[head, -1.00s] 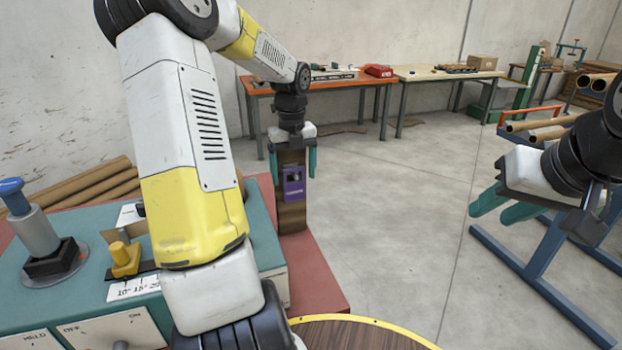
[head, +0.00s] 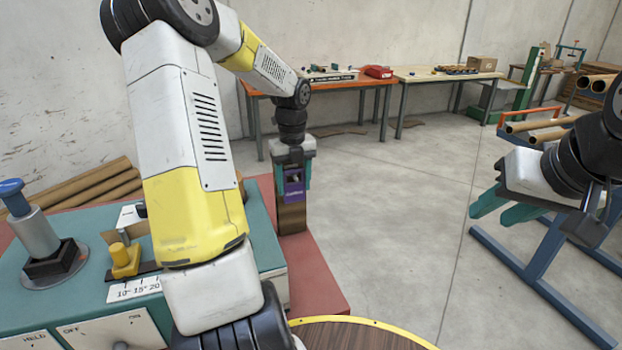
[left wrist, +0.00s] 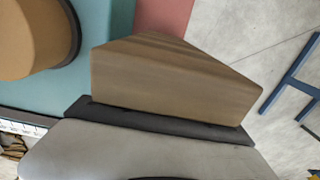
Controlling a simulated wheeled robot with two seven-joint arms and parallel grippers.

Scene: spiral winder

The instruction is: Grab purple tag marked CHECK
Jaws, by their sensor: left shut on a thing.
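The purple tag (head: 294,196) shows in the head view at the front of a brown wooden post (head: 292,219). It has a dark window and light lettering too small to read. My left gripper (head: 293,182) points down at the post's top, its green fingers at either side of the tag, and it is shut on the tag. The finger contacts are partly hidden. In the left wrist view the brown post (left wrist: 165,80) fills the middle, and the tag and fingertips do not show. My right gripper (head: 500,205) is at the right edge, its green fingers apart and empty.
The post stands on a red base (head: 315,285) beside a teal machine (head: 85,225) with a yellow knob (head: 124,260) and a grey-blue handle (head: 30,225). A blue rack (head: 545,255) with cardboard tubes stands right. Workbenches line the back wall. The middle floor is clear.

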